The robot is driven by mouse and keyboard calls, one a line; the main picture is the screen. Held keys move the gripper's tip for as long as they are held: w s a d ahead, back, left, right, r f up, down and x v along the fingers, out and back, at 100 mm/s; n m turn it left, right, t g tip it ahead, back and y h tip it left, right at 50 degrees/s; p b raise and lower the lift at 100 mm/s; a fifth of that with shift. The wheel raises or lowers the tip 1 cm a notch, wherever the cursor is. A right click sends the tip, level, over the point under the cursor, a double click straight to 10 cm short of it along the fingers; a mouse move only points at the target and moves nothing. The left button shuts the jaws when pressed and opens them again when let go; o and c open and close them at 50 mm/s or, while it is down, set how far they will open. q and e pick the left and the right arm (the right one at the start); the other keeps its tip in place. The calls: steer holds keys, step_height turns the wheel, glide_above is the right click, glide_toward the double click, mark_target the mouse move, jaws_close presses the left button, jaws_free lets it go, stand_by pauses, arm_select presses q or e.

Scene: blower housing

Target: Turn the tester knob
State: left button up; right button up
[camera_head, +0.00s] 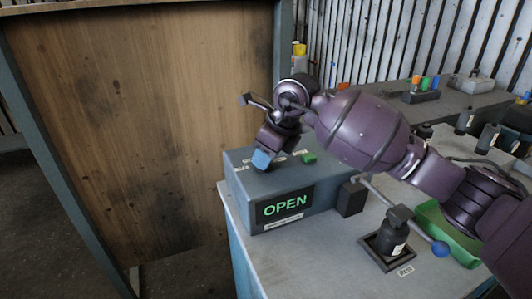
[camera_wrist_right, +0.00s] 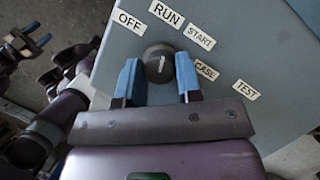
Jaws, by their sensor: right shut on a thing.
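The tester is a blue-grey box (camera_head: 325,208) on the bench, with a green "OPEN" display (camera_head: 285,206) on its front. Its round black knob (camera_wrist_right: 159,63) shows in the right wrist view, with a pale mark on top. Labels OFF, RUN, START, CASE and TEST lie around it. My right gripper (camera_wrist_right: 159,77) is shut on the knob, one blue finger on each side. In the head view the right gripper (camera_head: 262,159) points down onto the box top and hides the knob. My left gripper (camera_wrist_right: 36,33) shows at the right wrist view's left edge, its blue fingertips apart.
A green button (camera_head: 308,157) sits on the box top. Right of the box stand a dark bottle-like part (camera_head: 392,236) on a square base, a blue-ended lever (camera_head: 439,249) and a green tray (camera_head: 462,250). A wooden panel (camera_head: 140,120) stands at left.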

steer(key=shift+s+r+m+t+p, duration=0.1)
steer(key=shift+r+m+t+p, duration=0.3)
steer(key=shift+m+p, duration=0.35)
steer(key=shift+m+h+p, duration=0.3)
steer(key=shift+m+p, duration=0.45)
steer(key=shift+p, duration=0.15)
steer(key=m+t+p, duration=0.1)
steer(key=m+p, duration=0.1)
steer(key=m, duration=0.1)
steer(key=shift+a+f+h+p, duration=0.1)
steer(key=shift+f+h+p, duration=0.05)
steer(key=shift+h+p, duration=0.2)
steer(key=shift+f+m+h+p, duration=0.1)
steer(key=shift+m+h+p, duration=0.25)
steer(key=shift+m, duration=0.15)
arm_select(q)
steer(key=shift+s+a+r, duration=0.15)
steer(key=shift+r, duration=0.8)
steer(key=shift+s+a+r, duration=0.1)
steer(key=shift+r, duration=0.9)
steer(key=shift+s+a+r, duration=0.15)
steer(key=shift+r, duration=0.8)
arm_select(e)
steer(key=shift+f+m, duration=0.15)
steer(key=shift+m, duration=0.45)
arm_select(q)
steer(key=shift+w, duration=0.1)
arm_select(e)
steer(key=o, duration=0.9)
